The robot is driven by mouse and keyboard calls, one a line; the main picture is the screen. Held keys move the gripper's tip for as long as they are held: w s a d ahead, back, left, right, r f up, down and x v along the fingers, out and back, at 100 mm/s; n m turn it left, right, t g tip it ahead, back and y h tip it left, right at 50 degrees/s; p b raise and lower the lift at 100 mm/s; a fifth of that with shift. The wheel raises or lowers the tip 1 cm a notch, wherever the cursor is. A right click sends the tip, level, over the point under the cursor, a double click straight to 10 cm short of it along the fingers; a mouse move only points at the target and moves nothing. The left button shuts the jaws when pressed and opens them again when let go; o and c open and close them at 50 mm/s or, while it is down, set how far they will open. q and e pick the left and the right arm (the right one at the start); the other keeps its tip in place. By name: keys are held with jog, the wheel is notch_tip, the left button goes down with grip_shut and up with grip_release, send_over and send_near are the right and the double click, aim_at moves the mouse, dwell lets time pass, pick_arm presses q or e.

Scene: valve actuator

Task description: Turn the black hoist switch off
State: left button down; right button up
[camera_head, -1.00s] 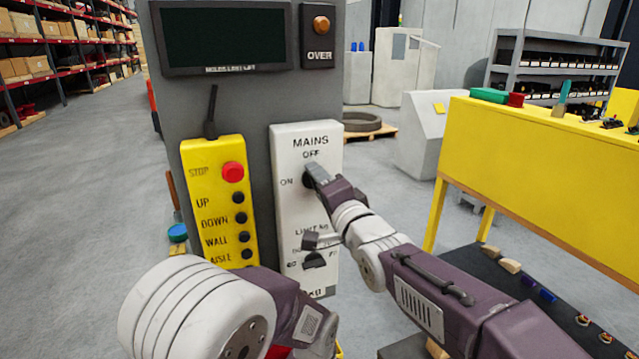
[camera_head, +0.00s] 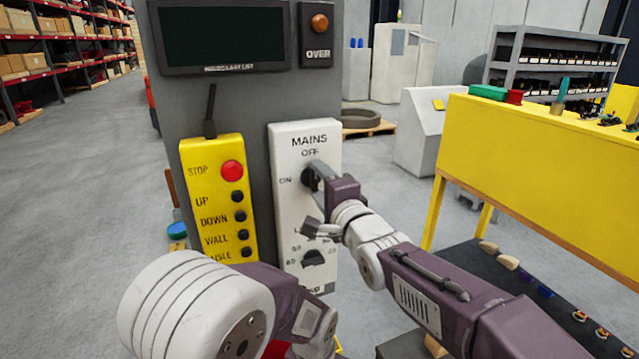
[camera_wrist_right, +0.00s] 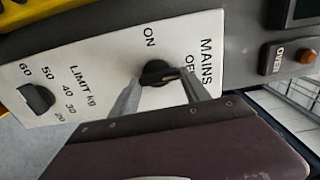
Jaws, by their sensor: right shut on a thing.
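The black mains switch (camera_head: 307,180) is on the white MAINS panel (camera_head: 290,140), with OFF above it and ON to its left. It also shows in the right wrist view (camera_wrist_right: 158,73), where its bar looks to lie roughly along the line toward OFF. My right gripper (camera_head: 316,174) is at the switch and shut on it. In the wrist view its two fingers (camera_wrist_right: 160,82) sit on either side of the knob. The fingers partly hide the switch in the head view. My left arm is at the bottom, but its gripper fingers do not show.
A black limit knob (camera_head: 313,258) is lower on the same panel, close under my right wrist. A yellow pendant (camera_head: 215,200) with a red stop button (camera_head: 232,171) hangs to the left. A yellow table (camera_head: 540,170) stands at the right.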

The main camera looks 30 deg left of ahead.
jog(key=shift+f, duration=0.1)
jog(key=o, duration=1.4)
jog(key=shift+s+d, duration=0.2)
jog(key=shift+d, duration=0.05)
jog(key=b+v, duration=0.2)
jog(key=v, duration=0.6)
jog(key=shift+s+d+b, duration=0.15)
jog(key=shift+s+b, duration=0.05)
jog(key=shift+b, duration=0.1)
